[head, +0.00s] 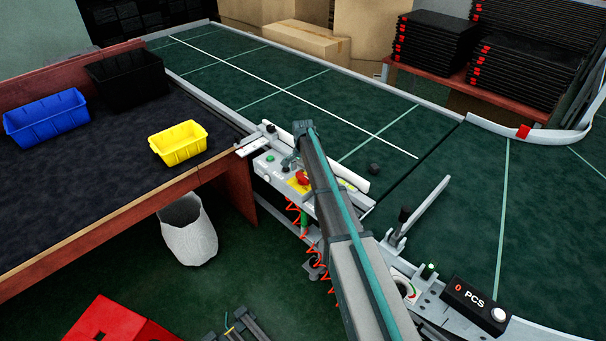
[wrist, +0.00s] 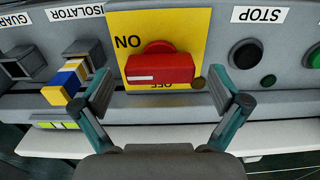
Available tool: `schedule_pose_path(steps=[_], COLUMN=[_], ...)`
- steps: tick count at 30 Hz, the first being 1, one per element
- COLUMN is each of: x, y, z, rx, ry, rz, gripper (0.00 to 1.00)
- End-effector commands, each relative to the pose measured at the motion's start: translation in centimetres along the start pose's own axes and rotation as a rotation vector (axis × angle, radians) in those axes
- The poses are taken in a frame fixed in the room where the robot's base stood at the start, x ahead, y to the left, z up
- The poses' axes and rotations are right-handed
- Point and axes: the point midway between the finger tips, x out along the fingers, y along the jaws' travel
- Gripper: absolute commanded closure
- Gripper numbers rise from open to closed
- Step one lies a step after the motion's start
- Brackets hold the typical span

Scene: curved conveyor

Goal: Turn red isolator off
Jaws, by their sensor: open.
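The red isolator (wrist: 160,68) is a red knob with a white stripe, on a yellow plate (wrist: 190,25) on the grey control panel. Its handle lies across the picture in the wrist view, with ON printed to its left and OFF, partly covered, at its lower edge. It also shows small and partly covered in the head view (head: 303,178). My gripper (wrist: 163,92) is open and empty. Its two fingers stand apart, one on each side of the red handle, with a gap on both sides. In the head view my arm hides most of the gripper.
A blue and yellow block switch (wrist: 65,82) sits close left of my left finger. A black button (wrist: 246,54) under the STOP label is right of my right finger. The green conveyor (head: 260,90) lies behind the panel, and a table with a yellow bin (head: 178,143) is left.

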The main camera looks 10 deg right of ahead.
Motion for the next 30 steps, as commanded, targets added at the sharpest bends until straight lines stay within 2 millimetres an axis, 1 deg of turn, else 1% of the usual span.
schedule_pose_path(steps=[5, 12, 13, 20, 21, 23, 24, 30], x=[0.91, 1.0, 1.0, 0.97, 0.97, 0.96, 0.96, 1.01], y=[0.02, 0.02, 0.02, 0.02, 0.02, 0.02, 0.02, 0.02], z=[0.01, 0.01, 0.01, 0.01, 0.01, 0.01, 0.01, 0.01], rx=[0.0, 0.0, 0.0, 0.0, 0.0, 0.0, 0.0, -0.014], ry=[0.0, 0.0, 0.0, 0.0, 0.0, 0.0, 0.0, 0.0], rz=[0.0, 0.0, 0.0, 0.0, 0.0, 0.0, 0.0, 0.0], gripper=[0.02, 0.02, 0.04, 0.42, 0.49, 0.59, 0.62, 0.62])
